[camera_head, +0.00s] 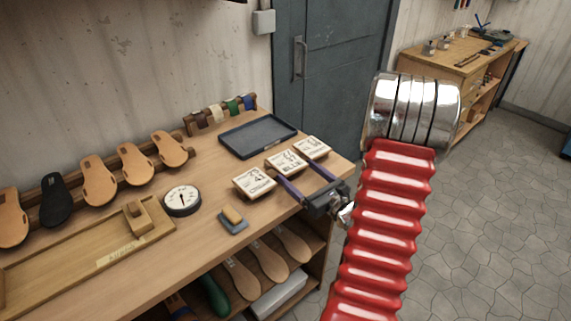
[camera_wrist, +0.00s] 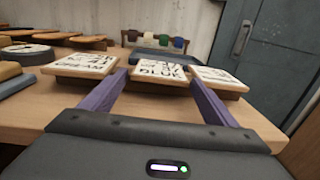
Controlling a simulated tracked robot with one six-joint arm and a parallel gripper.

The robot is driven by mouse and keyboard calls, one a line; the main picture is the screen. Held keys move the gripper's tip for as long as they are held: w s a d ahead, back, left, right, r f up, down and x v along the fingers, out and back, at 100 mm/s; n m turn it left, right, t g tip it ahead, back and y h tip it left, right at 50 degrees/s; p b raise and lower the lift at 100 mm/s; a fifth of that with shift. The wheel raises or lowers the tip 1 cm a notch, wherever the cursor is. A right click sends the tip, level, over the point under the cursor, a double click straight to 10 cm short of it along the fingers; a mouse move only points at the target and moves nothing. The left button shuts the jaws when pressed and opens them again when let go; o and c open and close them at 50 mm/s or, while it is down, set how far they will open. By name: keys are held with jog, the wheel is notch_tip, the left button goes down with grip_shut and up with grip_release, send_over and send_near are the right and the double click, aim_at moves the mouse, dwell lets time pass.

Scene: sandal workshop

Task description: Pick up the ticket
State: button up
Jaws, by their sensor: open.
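Three ticket-like pieces, white lettered faces on pale wooden blocks, lie in a row near the bench's front right: a left ticket (camera_head: 254,182), a middle ticket (camera_head: 286,161) and a right ticket (camera_head: 312,147). The wrist view shows the left ticket (camera_wrist: 82,65), the middle ticket (camera_wrist: 159,70) and the right ticket (camera_wrist: 218,76) ahead. My gripper (camera_head: 295,170) is open with nothing held. Its two purple fingers, also in the wrist view (camera_wrist: 157,78), point at the middle ticket, with tips near its two sides. I cannot tell whether they touch it.
A dark tray (camera_head: 257,137) lies behind the tickets. A round dial gauge (camera_head: 182,201) and a small block on a grey base (camera_head: 232,219) are to the left. Sandal soles stand on a rack (camera_head: 100,180). The bench's front edge runs below my gripper.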

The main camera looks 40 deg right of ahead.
jog(key=shift+c, duration=0.4)
jog(key=c, duration=0.7)
